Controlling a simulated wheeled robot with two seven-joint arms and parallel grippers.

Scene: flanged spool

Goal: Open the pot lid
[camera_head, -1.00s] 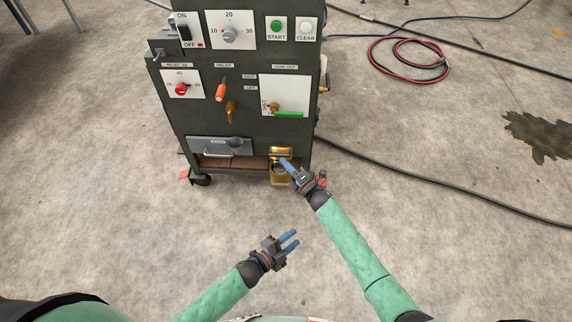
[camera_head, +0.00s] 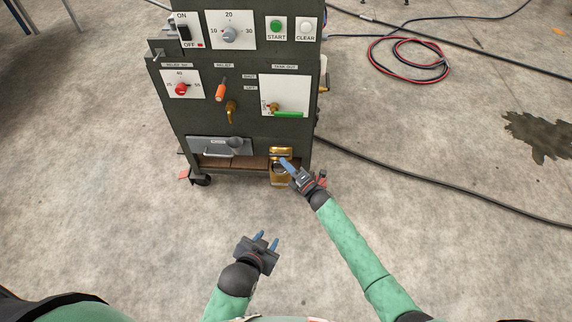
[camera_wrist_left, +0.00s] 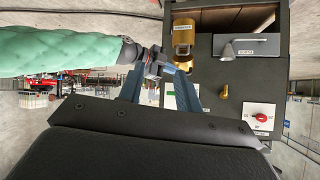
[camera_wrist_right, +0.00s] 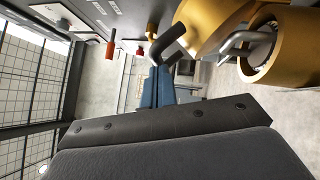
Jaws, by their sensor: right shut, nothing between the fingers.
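A brass pot (camera_head: 278,181) sits in the low recess at the machine's right front corner. A brass upper part (camera_head: 281,151) shows above it with a dark gap between. I cannot tell for sure whether this is the lid. The left wrist view shows the labelled brass piece (camera_wrist_left: 183,27). In the right wrist view two brass bodies fill the top right, one with a bent metal rod (camera_wrist_right: 242,42). My right gripper (camera_head: 286,163) is shut and empty, its fingertips in front of the pot. My left gripper (camera_head: 267,240) is open and empty, lower and apart from the machine.
The dark machine (camera_head: 245,125) carries knobs, buttons and a brass tap (camera_head: 231,110). A grey drawer front (camera_head: 219,146) with a handle is left of the pot. A black cable (camera_head: 420,185) runs along the floor at right. Floor before the machine is clear.

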